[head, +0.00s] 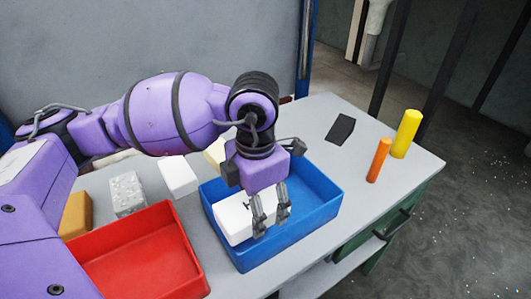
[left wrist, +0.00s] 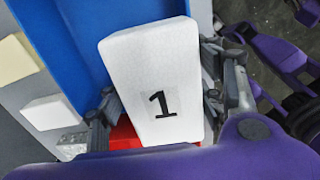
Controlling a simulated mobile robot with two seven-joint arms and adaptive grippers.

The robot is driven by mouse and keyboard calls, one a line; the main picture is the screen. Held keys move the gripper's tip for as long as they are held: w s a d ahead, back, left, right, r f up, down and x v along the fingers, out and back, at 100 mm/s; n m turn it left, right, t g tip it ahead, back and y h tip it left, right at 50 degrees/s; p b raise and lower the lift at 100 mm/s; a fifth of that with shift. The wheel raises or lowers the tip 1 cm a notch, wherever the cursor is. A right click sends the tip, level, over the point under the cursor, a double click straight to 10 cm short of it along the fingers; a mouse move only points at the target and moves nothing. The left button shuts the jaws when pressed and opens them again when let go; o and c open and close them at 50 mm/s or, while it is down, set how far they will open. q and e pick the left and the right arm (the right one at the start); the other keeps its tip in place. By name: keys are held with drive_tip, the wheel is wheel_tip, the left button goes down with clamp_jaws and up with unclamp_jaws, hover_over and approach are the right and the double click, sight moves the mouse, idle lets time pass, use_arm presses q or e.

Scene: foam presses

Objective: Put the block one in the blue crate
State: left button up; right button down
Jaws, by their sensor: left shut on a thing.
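Block one is a white block (head: 231,221) with a black "1" on its face, which shows in the left wrist view (left wrist: 155,75). My left gripper (head: 270,218) is shut on it, with a finger on each side in the left wrist view (left wrist: 165,110). The blue crate (head: 313,219) stands on the grey table, and its wall shows in the left wrist view (left wrist: 65,35). The block is within the crate's outline in the head view; I cannot tell whether it touches the crate floor. My right gripper is not in view.
A red crate (head: 150,262) stands left of the blue one. Behind are another white block (head: 177,175), a speckled block (head: 127,193), a cream block (head: 215,152) and an orange-brown block (head: 76,215). A black piece (head: 341,128), orange cylinder (head: 378,160) and yellow cylinder (head: 406,134) are at right.

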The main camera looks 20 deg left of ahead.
use_arm(q)
drive_tip(key=w, duration=0.1)
drive_tip(key=w+f, duration=0.1)
drive_tip(key=w, duration=0.1)
drive_tip(key=w+f, duration=0.1)
drive_tip(key=shift+w+d, duration=0.2)
drive_tip(key=shift+w, duration=0.15)
drive_tip(key=w+f, duration=0.4)
drive_tip(key=f, duration=0.1)
drive_tip(key=shift+w+f, duration=0.15)
drive_tip(key=shift+w, duration=0.25)
drive_tip(key=shift+w+f, duration=0.35)
wheel_tip(320, 180, down, 3)
drive_tip(key=shift+w+f, duration=0.1)
drive_tip(key=shift+w, duration=0.05)
drive_tip(key=shift+f, duration=0.3)
drive_tip(key=o, duration=1.1)
drive_tip(key=shift+c, duration=0.2)
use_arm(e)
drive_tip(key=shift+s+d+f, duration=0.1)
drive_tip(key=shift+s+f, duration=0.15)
